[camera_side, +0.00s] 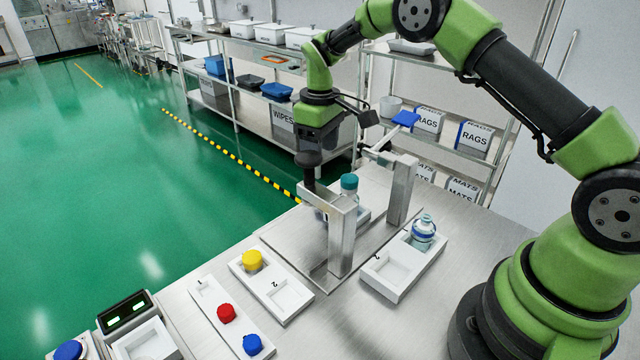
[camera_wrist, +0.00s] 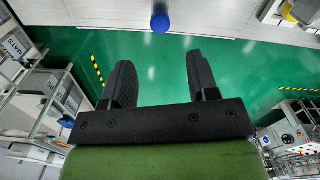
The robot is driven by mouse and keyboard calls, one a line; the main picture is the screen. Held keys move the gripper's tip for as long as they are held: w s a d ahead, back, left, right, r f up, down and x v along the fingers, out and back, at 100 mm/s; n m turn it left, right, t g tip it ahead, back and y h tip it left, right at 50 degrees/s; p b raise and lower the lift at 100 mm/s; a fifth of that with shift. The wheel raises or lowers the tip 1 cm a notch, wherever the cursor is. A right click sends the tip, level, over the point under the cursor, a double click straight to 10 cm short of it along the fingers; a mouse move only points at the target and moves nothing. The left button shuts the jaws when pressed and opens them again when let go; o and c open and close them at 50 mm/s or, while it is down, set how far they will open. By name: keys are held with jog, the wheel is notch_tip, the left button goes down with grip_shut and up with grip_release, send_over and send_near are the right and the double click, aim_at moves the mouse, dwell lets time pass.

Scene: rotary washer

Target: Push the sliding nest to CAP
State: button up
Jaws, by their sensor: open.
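A white nest (camera_side: 364,215) shows partly between the two metal posts of the station, with a teal-capped bottle (camera_side: 348,186) standing at it. The near metal post (camera_side: 341,240) hides much of the nest, and I cannot read a CAP mark. My gripper (camera_side: 308,172) points down behind the near post's top arm, left of the teal-capped bottle. Whether it touches anything is unclear. In the wrist view my gripper (camera_wrist: 160,72) has its two black fingers wide apart with nothing between them. A blue round part (camera_wrist: 160,22) lies beyond the fingertips.
A white tray (camera_side: 398,292) right of the station holds a clear bottle (camera_side: 424,232). White trays at front hold a yellow cap (camera_side: 252,260), a red cap (camera_side: 226,313) and a blue cap (camera_side: 252,344). A blue paddle (camera_side: 406,118) stands up behind the far post (camera_side: 403,190).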

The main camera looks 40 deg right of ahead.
notch_tip(320, 180, down, 9)
jog(key=shift+r, duration=0.1)
dwell(0.3)
